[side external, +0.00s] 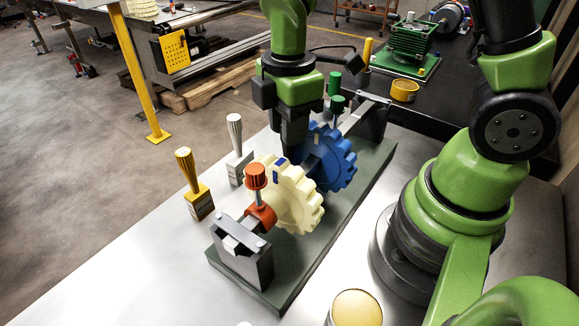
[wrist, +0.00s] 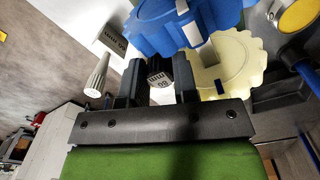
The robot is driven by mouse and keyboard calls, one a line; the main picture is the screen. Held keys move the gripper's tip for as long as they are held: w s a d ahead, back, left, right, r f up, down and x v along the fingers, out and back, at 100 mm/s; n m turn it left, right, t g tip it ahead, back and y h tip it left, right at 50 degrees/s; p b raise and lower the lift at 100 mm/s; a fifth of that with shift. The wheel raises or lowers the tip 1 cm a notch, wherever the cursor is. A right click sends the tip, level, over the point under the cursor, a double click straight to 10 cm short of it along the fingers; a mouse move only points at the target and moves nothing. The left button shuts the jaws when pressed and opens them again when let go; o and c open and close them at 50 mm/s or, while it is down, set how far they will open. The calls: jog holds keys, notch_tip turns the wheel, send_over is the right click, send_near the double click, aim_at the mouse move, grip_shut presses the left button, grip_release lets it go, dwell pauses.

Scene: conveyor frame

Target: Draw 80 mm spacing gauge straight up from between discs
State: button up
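The 80 mm spacing gauge (wrist: 159,77) is a dark piece whose label shows between my gripper's fingers in the wrist view. The side view mostly hides it behind my gripper (side external: 291,143). My gripper points down over the gap between the cream toothed disc (side external: 292,198) and the blue toothed disc (side external: 335,160). Both discs stand upright on a shaft. In the wrist view my gripper's fingers (wrist: 157,85) lie either side of the gauge; I cannot tell whether they touch it. The gauge's lower end is hidden.
A white-handled gauge (side external: 236,150) and a yellow-handled gauge (side external: 194,184) stand left of the green base plate (side external: 375,165). An orange collar with a red knob (side external: 256,178) sits beside the cream disc. A grey end support (side external: 240,252) stands in front.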

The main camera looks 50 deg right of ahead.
jog(key=shift+s, duration=0.15)
grip_shut()
jog(key=shift+r, duration=4.95)
